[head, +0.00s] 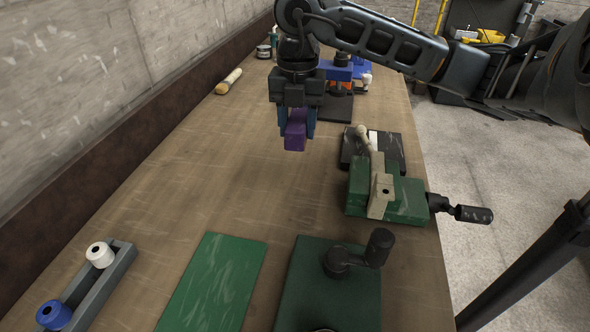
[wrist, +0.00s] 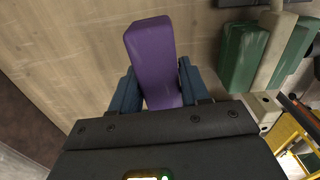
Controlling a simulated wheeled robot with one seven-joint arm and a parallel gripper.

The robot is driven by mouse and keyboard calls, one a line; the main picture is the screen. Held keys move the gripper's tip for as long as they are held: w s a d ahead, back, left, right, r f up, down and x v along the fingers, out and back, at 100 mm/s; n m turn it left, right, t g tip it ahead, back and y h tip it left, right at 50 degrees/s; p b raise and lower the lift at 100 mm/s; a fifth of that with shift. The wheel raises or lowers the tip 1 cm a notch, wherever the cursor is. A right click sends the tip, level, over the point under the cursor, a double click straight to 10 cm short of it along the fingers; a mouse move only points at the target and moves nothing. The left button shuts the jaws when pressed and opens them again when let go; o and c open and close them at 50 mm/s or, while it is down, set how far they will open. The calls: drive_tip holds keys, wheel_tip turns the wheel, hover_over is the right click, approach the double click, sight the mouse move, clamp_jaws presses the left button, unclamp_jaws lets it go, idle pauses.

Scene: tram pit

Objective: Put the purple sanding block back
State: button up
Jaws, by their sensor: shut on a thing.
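The purple sanding block (head: 295,132) is held between the blue fingers of my gripper (head: 296,125), above the wooden bench. In the wrist view the block (wrist: 152,60) sticks out past the fingertips of my gripper (wrist: 153,88), and bare bench top shows behind it. The fingers are shut on its two sides. The block hangs in the air, apart from the bench, to the left of the green vise. I cannot tell which place belongs to the block.
The green vise (head: 408,196) stands at the bench's right edge. A green mat (head: 213,283), a green plate (head: 330,290) with a dark crank, and a grey rack (head: 107,273) with white and blue spools are nearer. A wooden roller (head: 228,81) lies along the wall. The bench middle is clear.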

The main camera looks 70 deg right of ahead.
sight(297, 176)
drive_tip(key=shift+f+p, duration=0.35)
drive_tip(key=shift+f, duration=4.45)
drive_tip(key=shift+f, duration=0.25)
drive_tip(key=o, duration=1)
drive_tip(key=shift+r+p, duration=0.25)
drive_tip(key=shift+p, duration=0.15)
drive_tip(key=r, duration=0.2)
drive_tip(key=r+b, duration=0.1)
drive_tip(key=r, duration=0.2)
drive_tip(key=r+b, duration=0.1)
drive_tip(key=r, duration=0.1)
drive_tip(key=shift+d+r, duration=0.2)
drive_tip(key=shift+d, duration=0.1)
drive_tip(key=shift+s, duration=0.1)
